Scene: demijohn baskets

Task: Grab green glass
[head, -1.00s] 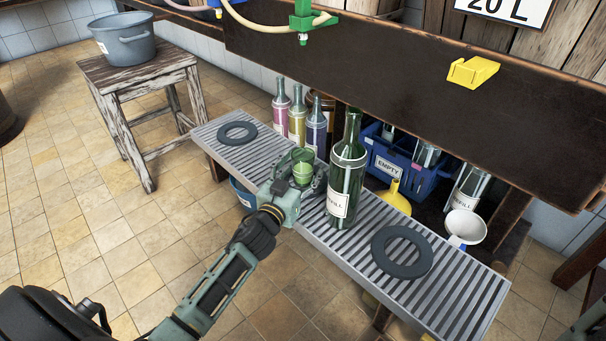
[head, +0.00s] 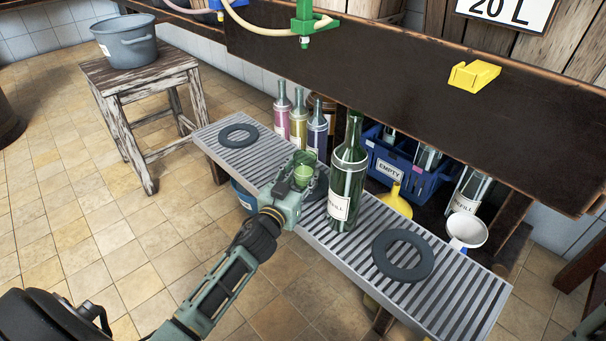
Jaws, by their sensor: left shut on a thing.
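The small green glass (head: 304,168) is at my left gripper (head: 298,178), over the slatted metal rack. My left gripper is shut on the glass, with its fingers around the lower part. The rim and upper side of the glass show above the fingers; its base is hidden, so I cannot tell whether it touches the rack. A tall dark green bottle (head: 346,180) with a white label stands upright just right of the glass. My right gripper is not in view.
A blue crate (head: 405,176) marked EMPTY, a yellow funnel (head: 395,200) and a white funnel (head: 467,230) are right. A dark beam (head: 400,90) runs above.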

